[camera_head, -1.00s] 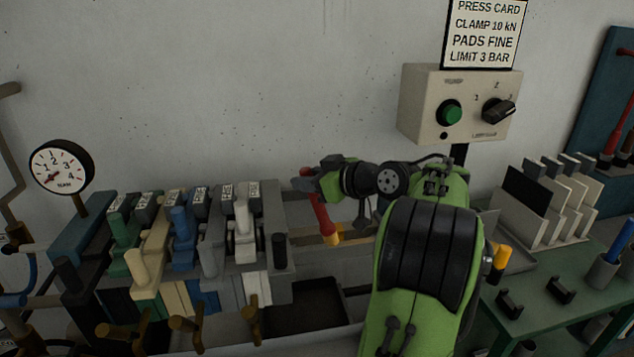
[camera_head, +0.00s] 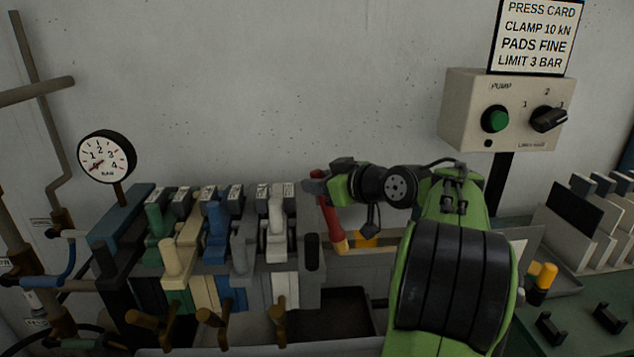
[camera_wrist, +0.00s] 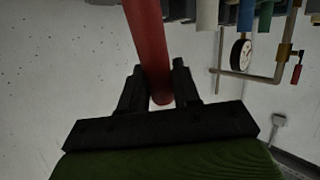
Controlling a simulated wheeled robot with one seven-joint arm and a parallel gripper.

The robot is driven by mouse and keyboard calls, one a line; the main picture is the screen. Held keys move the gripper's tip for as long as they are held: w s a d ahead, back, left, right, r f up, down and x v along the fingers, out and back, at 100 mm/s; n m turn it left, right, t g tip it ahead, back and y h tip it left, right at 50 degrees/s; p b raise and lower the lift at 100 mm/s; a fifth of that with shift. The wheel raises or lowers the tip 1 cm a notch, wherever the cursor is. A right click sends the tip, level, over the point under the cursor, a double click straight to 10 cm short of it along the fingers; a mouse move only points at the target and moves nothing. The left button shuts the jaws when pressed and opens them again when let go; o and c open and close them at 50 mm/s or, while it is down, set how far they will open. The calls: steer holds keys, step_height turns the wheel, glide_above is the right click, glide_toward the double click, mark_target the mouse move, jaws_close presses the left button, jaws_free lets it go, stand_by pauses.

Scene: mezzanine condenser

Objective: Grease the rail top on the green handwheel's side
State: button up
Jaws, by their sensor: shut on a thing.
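My gripper (camera_head: 318,184) is shut on the red handle of a tool (camera_head: 331,219), which hangs down from it, slightly tilted, with a pale yellowish lower end. The wrist view shows the red handle (camera_wrist: 147,40) between the two black fingers (camera_wrist: 158,70). The tool is over the right part of the plate press, in front of a tan rail-like bar (camera_head: 355,245). I cannot tell whether its end touches anything there. My arm hides part of the press to the right. I make out no green handwheel in either view.
Several coloured plates with handles (camera_head: 215,235) fill the press on the left. Brown levers (camera_head: 212,318) stick out in front. A dark open tray (camera_head: 335,315) lies below the tool. A gauge (camera_head: 107,157) stands left; a pump box (camera_head: 502,110) hangs right, with a green bench (camera_head: 560,325) below.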

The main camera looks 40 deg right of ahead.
steer(key=s+d+p, duration=0.8)
steer(key=s+d, duration=0.1)
steer(key=d, duration=0.4)
steer(key=shift+s+d, duration=0.2)
steer(key=shift+d, duration=0.15)
stand_by(0.7)
steer(key=shift+p, duration=0.3)
step_height(320, 180, up, 6)
steer(key=p, duration=0.5)
step_height(320, 180, up, 3)
steer(key=p, duration=0.2)
steer(key=shift+p, duration=0.35)
